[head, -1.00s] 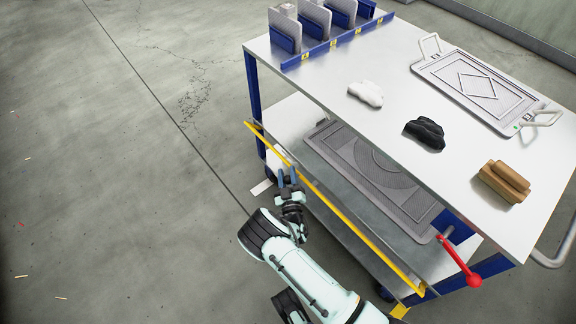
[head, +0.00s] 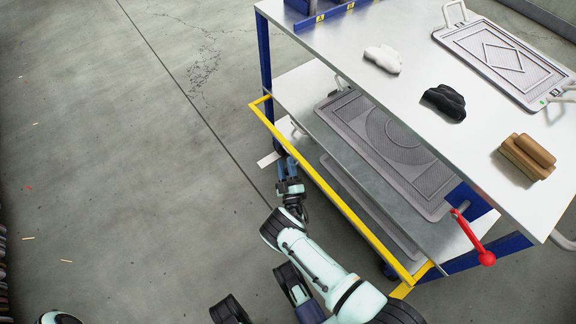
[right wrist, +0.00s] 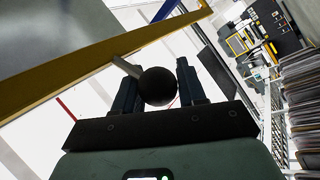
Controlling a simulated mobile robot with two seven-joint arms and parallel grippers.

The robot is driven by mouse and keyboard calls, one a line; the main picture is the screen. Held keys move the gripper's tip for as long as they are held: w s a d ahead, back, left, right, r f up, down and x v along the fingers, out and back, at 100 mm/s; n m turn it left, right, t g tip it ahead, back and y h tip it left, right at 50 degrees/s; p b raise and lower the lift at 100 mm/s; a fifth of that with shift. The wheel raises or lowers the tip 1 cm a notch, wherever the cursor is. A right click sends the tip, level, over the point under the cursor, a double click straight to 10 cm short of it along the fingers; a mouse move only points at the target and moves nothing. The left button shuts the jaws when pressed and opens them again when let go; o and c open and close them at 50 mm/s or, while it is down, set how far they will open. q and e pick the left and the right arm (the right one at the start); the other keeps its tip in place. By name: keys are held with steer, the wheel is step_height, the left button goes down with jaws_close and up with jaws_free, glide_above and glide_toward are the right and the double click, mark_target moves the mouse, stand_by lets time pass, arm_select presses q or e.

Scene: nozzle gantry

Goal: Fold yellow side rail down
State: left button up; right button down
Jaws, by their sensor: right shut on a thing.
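The yellow side rail (head: 340,205) runs along the near long side of the cart, and its short end arms reach back to the cart frame. It stands out from the cart, with a gap between its long bar and the shelves. In the right wrist view the rail (right wrist: 95,55) crosses the upper left. A dark ball knob (right wrist: 157,87) on a short metal stem joins it. My right gripper (head: 287,163) is at the rail's outer side, towards its far end. In the wrist view its fingers (right wrist: 155,76) are shut around the knob. My left gripper is out of view.
Another grey plate (head: 390,150) lies on the shelf below. A red ball-ended lever (head: 486,257) sticks out at the near right.

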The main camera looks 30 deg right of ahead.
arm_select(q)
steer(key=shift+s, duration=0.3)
arm_select(e)
steer(key=shift+s+d+f+n, duration=0.1)
steer(key=shift+d+f+n, duration=0.1)
steer(key=shift+f+n, duration=0.35)
steer(key=shift+t+y, duration=0.3)
steer(key=shift+r, duration=0.1)
steer(key=c, duration=0.8)
jaws_free()
steer(key=shift+o, duration=0.2)
steer(key=shift+s+a, duration=0.1)
steer(key=shift+s, duration=0.15)
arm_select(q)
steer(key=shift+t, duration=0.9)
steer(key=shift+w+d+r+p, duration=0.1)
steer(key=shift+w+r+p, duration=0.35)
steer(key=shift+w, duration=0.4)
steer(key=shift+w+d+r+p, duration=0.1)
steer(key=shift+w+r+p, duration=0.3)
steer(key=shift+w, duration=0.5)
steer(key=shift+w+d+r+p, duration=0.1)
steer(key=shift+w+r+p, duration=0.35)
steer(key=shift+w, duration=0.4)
arm_select(e)
steer(key=v, duration=1.3)
